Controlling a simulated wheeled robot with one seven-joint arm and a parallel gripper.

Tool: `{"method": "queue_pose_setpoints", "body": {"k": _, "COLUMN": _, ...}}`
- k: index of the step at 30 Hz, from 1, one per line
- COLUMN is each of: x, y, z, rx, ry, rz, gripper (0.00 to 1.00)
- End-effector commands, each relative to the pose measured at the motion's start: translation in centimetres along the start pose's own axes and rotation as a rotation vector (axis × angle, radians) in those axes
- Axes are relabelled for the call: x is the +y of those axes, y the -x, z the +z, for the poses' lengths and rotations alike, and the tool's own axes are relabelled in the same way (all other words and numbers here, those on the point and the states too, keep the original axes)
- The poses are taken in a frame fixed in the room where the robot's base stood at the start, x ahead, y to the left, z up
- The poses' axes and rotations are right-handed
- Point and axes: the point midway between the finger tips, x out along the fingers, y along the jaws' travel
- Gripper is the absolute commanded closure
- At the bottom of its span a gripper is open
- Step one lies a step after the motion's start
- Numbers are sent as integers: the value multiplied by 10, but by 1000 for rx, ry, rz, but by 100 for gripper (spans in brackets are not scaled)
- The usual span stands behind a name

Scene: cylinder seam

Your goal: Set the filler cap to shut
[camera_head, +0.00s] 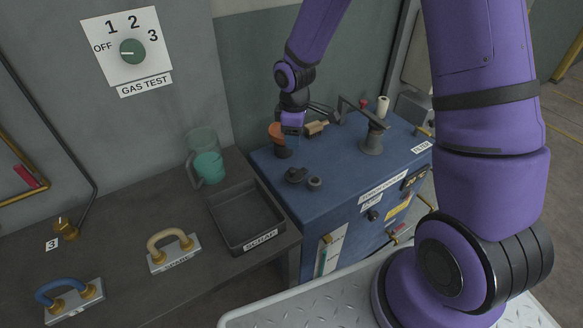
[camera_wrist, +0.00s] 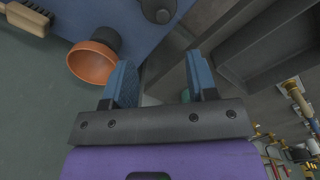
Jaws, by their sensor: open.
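The blue cabinet (camera_head: 315,205) stands right of the bench. On its top are an orange, cup-like piece (camera_head: 276,131) with a dark neck, and low dark round fittings (camera_head: 297,175). I cannot tell for sure which is the filler cap, or whether it is shut. My gripper (camera_head: 291,128) is beside the orange piece and partly hides it. In the wrist view my gripper (camera_wrist: 161,80) is open, with nothing between its blue fingers. There the orange piece (camera_wrist: 92,64) shows its round mouth left of the fingers, apart from them; a dark round knob (camera_wrist: 158,9) is above.
A dark post with a lever arm (camera_head: 372,138), a brush (camera_head: 316,128) and a white roll (camera_head: 383,104) stand on the cabinet. The bench holds a scrap tray (camera_head: 247,243), a teal mug (camera_head: 208,167) and a spare handle (camera_head: 173,249). The cabinet's front top is mostly clear.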

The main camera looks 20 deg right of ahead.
Motion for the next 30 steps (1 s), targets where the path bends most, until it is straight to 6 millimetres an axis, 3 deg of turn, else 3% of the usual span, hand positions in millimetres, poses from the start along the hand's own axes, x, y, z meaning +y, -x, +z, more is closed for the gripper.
{"method": "queue_pose_setpoints", "body": {"k": 11, "x": -2, "y": -34, "z": -5, "rx": 0, "ry": 37, "rz": -22, "gripper": 48}}
{"method": "queue_pose_setpoints", "body": {"k": 21, "x": -3, "y": -91, "z": -5, "rx": -1, "ry": 37, "rz": -22, "gripper": 48}}
{"method": "queue_pose_setpoints", "body": {"k": 30, "x": -3, "y": -122, "z": -5, "rx": 1, "ry": 35, "rz": -19, "gripper": 48}}
